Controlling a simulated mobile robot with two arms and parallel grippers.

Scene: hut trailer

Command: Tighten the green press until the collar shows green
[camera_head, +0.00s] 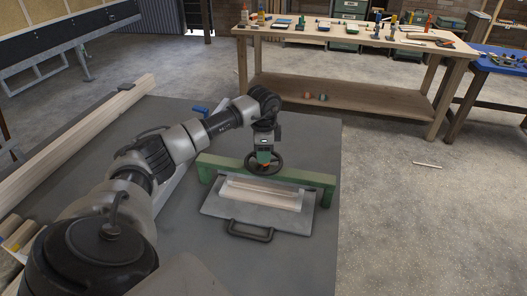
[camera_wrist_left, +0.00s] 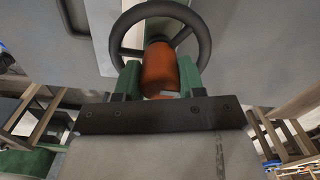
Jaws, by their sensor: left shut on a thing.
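The green press (camera_head: 318,181) is a long green beam behind a grey plate (camera_head: 232,209) with a dark front handle. A dark handwheel (camera_head: 281,165) sits at the middle of the beam. My left gripper (camera_head: 264,157) reaches down to the wheel from above. In the left wrist view its green fingers (camera_wrist_left: 159,80) are shut on an orange-red knob (camera_wrist_left: 159,68) at the handwheel (camera_wrist_left: 204,28). I cannot make out a green-showing collar; the gripper and wheel cover that spot. My right gripper is not in view.
Pale wooden boards (camera_head: 262,190) lie on the plate. The press stands on a large grey surface (camera_head: 310,250). Long timber (camera_head: 90,130) lies to the left. A wooden workbench (camera_head: 350,105) with tools stands behind, and a blue-topped table (camera_head: 500,60) is at the right. Open floor lies to the right.

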